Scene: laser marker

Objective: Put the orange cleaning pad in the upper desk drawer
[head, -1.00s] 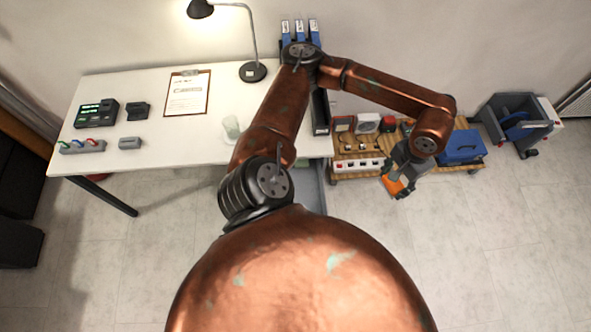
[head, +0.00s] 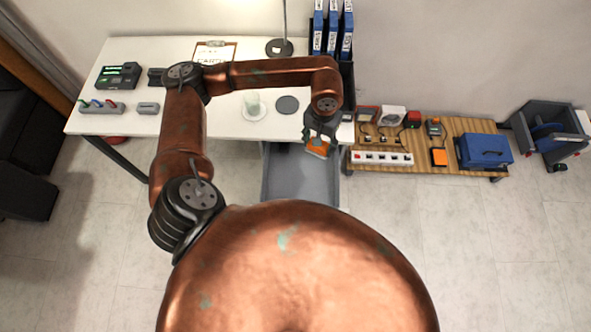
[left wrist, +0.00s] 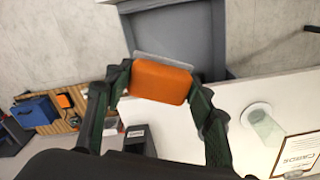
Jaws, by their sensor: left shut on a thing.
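My left gripper (head: 320,136) is shut on the orange cleaning pad (head: 317,148), an orange block with a pale grey layer on one side. In the left wrist view the pad (left wrist: 160,83) sits between the two fingers. The grey desk drawer (head: 290,185) is pulled out from under the desk and its visible interior looks empty. The pad appears over the back right part of the drawer, near the desk's front edge; its exact height cannot be told. The drawer (left wrist: 180,38) lies beyond the pad in the left wrist view. My right gripper is not in view.
The white desk (head: 215,130) carries a glass (head: 253,104), a dark round disc (head: 287,104) and blue binders (head: 332,35). To the right, a low wooden bench (head: 465,130) holds a power strip (head: 382,157), another orange item (head: 439,157) and a blue toolbox (head: 484,151).

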